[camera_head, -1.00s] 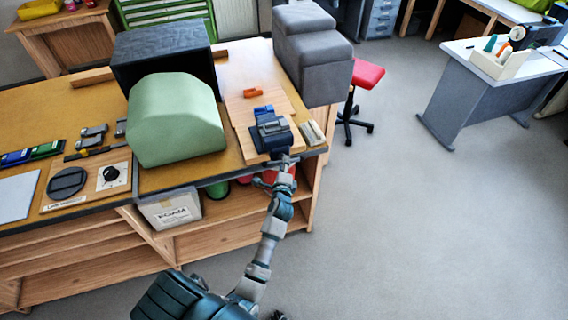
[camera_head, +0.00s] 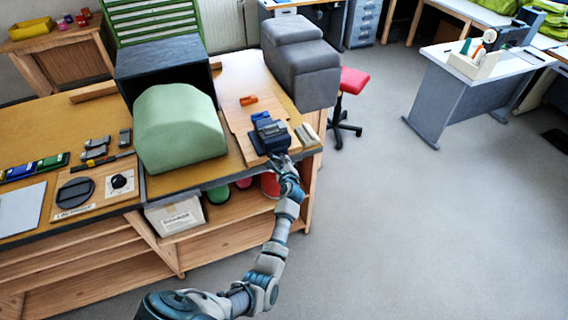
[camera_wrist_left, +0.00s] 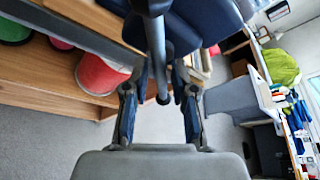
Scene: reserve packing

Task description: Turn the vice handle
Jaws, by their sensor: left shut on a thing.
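The blue vice (camera_head: 270,134) stands on the wooden board near the front edge of the workbench. In the left wrist view its dark blue body (camera_wrist_left: 200,22) fills the top, and the grey vice handle (camera_wrist_left: 157,60) hangs down from it. My left gripper (camera_head: 281,160) is at the front of the vice. In the left wrist view its two fingers (camera_wrist_left: 162,97) close around the handle from both sides. In the head view the handle is hidden by my gripper. My right gripper is not in either view.
A green rounded block (camera_head: 180,128) and a dark box (camera_head: 165,72) stand left of the vice. A small orange piece (camera_head: 249,100) lies behind it. Grey padded blocks (camera_head: 302,68) stand at the back right. The shelf below holds a white box (camera_head: 175,216) and a red roll (camera_wrist_left: 97,74).

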